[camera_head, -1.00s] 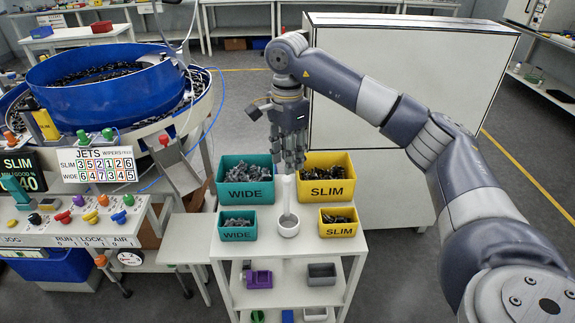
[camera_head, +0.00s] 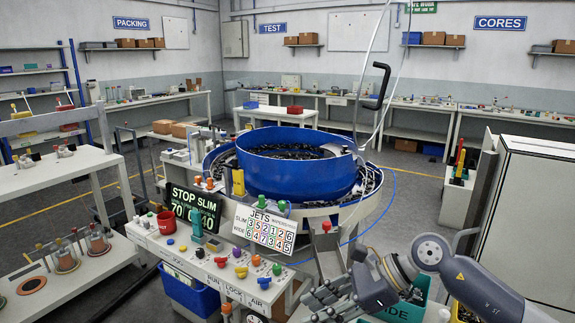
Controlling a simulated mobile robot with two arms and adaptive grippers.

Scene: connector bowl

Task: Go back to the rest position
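My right gripper (camera_head: 335,297) is at the bottom of the head view, right of centre, on the arm that comes in from the right. Its grey fingers point to the lower left, in front of the teal WIDE bin (camera_head: 399,314). I see nothing held in them, but how far they are open is unclear. Only the upper part of the WIDE bin shows. A yellow bin (camera_head: 459,314) is partly hidden under the arm. My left gripper is out of view.
The blue feeder bowl (camera_head: 262,178) stands in the middle, behind the control panel (camera_head: 215,275) with coloured knobs. A STOP SLIM display (camera_head: 193,212) and a JETS board (camera_head: 264,230) stand there. A white cabinet (camera_head: 530,220) is at right.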

